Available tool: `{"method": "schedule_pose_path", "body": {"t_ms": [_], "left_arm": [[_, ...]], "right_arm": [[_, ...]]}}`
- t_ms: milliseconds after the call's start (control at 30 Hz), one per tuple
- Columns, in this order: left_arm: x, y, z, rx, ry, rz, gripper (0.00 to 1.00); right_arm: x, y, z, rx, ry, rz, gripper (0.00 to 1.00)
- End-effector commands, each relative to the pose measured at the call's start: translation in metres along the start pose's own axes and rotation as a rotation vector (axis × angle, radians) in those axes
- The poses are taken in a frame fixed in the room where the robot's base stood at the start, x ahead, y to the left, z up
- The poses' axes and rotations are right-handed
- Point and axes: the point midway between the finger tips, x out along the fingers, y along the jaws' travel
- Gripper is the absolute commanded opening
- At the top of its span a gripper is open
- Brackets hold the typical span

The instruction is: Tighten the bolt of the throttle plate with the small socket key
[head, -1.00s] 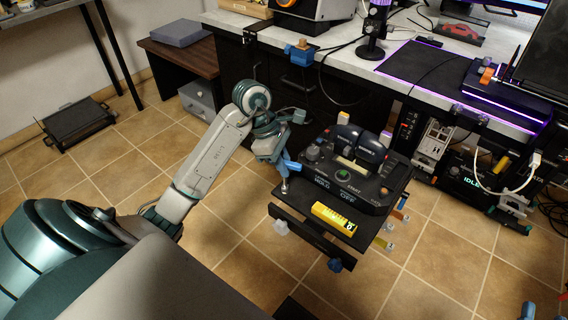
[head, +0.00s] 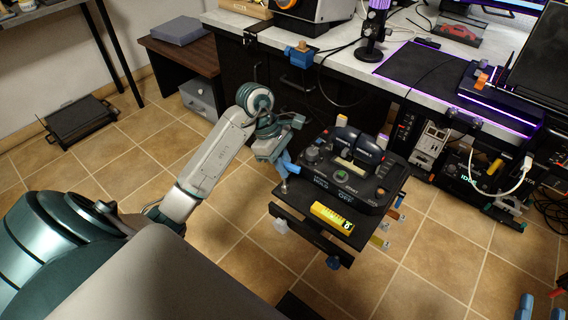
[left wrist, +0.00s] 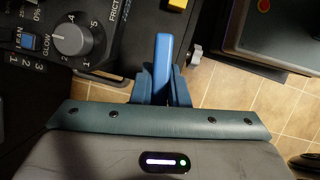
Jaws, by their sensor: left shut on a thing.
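The throttle console (head: 350,170), with two dark levers and a green-lit button, sits on a black plate (head: 293,204) in front of the desk. My left gripper (head: 281,163) is at the plate's left corner, shut on the blue handle of the small socket key (left wrist: 162,58). In the head view the key's metal shaft (head: 284,187) points down to the plate. The bolt is hidden at its lower end, so I cannot tell how they meet. Blue fingertips of my right gripper (head: 525,306) show at the bottom right edge; their opening is unclear.
A yellow block (head: 332,217) lies on the plate's front. Coloured tags (head: 386,228) hang at its right side. A knob (left wrist: 72,38) is close left of my left gripper in the wrist view. The desk (head: 345,50) stands behind. Tiled floor (head: 240,250) is open in front.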

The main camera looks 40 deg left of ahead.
Motion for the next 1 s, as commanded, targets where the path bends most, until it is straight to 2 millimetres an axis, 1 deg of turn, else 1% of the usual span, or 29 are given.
{"method": "schedule_pose_path", "body": {"t_ms": [700, 1000], "left_arm": [[-0.002, 0.001, 0.001, 0.114, 0.000, -0.048, 0.00], [0.000, 0.001, 0.000, 0.129, 0.001, -0.053, 0.00]], "right_arm": [[0.007, -0.001, -0.032, 0.000, 0.000, 0.000, 0.36], [0.008, -0.001, -0.034, 0.000, 0.000, 0.000, 0.36]]}}
